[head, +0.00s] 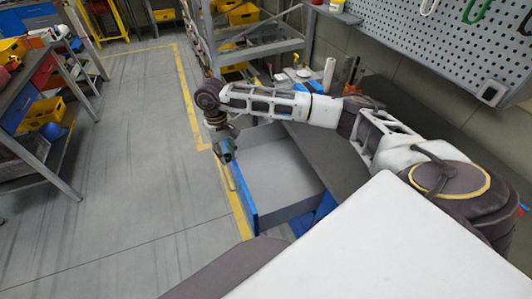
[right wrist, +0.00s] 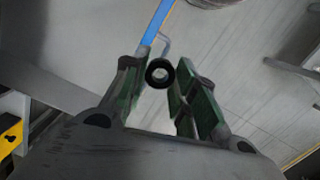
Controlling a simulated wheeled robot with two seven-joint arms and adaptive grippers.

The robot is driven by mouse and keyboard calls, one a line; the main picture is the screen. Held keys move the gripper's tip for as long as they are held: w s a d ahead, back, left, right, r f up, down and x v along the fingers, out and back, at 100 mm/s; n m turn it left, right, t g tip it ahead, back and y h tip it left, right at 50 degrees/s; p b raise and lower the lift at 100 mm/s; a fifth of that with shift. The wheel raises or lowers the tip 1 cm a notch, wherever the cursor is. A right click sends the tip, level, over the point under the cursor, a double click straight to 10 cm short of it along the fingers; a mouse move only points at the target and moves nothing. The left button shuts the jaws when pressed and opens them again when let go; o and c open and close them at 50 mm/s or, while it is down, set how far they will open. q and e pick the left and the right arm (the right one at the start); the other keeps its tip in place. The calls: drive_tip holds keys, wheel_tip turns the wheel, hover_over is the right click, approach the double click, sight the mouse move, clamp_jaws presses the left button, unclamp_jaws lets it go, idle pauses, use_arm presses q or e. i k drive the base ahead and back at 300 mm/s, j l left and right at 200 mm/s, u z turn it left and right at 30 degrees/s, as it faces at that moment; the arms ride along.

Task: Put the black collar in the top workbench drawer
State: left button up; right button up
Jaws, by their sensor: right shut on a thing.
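My right gripper (head: 225,150) hangs beside the far end of the open drawer's blue front (head: 246,205). In the right wrist view, its green-padded fingers (right wrist: 158,88) are shut on the black collar (right wrist: 159,73), a small dark ring at the fingertips. The collar is too small to make out in the head view. The drawer is pulled out from the workbench (head: 335,155), and its visible grey floor (head: 283,165) is bare. In the right wrist view, the blue drawer edge (right wrist: 157,22) and a handle show beyond the fingers. My left gripper is not in view.
Tools and a white cylinder (head: 328,74) stand at the bench's far end, below a pegboard (head: 440,45). A rack (head: 255,48) is behind. Another bench with a yellow bin (head: 42,113) stands at left. The floor between is clear.

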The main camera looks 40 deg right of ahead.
sight(265, 180)
drive_tip(key=j+u, duration=0.1)
drive_tip(key=u, duration=0.25)
drive_tip(key=i+j+u, duration=0.1)
drive_tip(key=u, duration=0.25)
drive_tip(key=i+u, duration=0.1)
drive_tip(key=u, duration=0.25)
drive_tip(key=i+j, duration=0.15)
drive_tip(key=i+z, duration=0.15)
drive_tip(key=z, duration=0.25)
drive_tip(key=i+j+z, duration=0.1)
drive_tip(key=z, duration=0.25)
drive_tip(key=i+j+z, duration=0.1)
drive_tip(key=i+z, duration=0.15)
drive_tip(key=z, duration=0.6)
drive_tip(key=i+j+z, duration=0.1)
drive_tip(key=z, duration=0.35)
drive_tip(key=i+j+z, duration=0.1)
drive_tip(key=z, duration=0.35)
drive_tip(key=j+z, duration=0.1)
drive_tip(key=z, duration=0.4)
